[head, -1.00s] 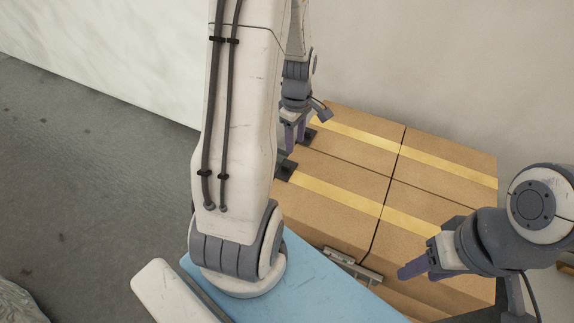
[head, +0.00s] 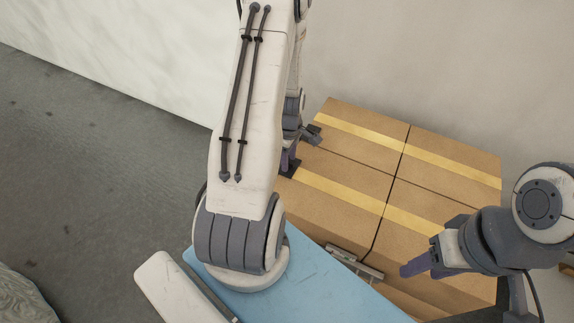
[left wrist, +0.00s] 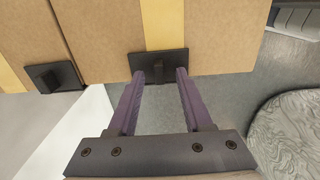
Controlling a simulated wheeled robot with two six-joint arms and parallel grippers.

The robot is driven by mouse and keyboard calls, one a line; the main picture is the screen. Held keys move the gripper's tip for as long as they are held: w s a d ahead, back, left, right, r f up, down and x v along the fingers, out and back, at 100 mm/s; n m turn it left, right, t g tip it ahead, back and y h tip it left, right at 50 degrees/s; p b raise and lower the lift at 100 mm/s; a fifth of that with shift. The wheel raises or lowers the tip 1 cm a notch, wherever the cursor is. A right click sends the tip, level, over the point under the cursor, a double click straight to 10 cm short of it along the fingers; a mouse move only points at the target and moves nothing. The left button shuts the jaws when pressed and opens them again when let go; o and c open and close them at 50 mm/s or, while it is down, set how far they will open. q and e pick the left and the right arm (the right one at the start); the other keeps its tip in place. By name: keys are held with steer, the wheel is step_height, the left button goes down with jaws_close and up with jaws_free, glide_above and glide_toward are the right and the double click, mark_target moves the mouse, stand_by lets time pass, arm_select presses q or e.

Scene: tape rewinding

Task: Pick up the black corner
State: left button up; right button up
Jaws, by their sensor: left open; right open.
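A black corner (left wrist: 158,63) sits on the box edge over a yellow tape strip, in the left wrist view. It is partly visible in the head view (head: 291,170). My left gripper (left wrist: 160,76) is open, with its two purple fingers reaching either side of the raised middle part of this corner; nothing is gripped. In the head view the left gripper (head: 289,160) is partly hidden by my arm. A second black corner (left wrist: 55,77) sits on the other tape strip, to the left in the wrist view. My right gripper (head: 418,266) is open and empty at the right of the head view.
The cardboard boxes (head: 345,158) with yellow tape strips stand against a pale wall. A blue surface (head: 310,285) lies in front, with a metal piece (head: 355,263) at the boxes' near edge. Open grey floor (head: 90,170) lies left.

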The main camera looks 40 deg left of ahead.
arm_select(q)
steer(key=shift+f, duration=0.1)
jaws_close()
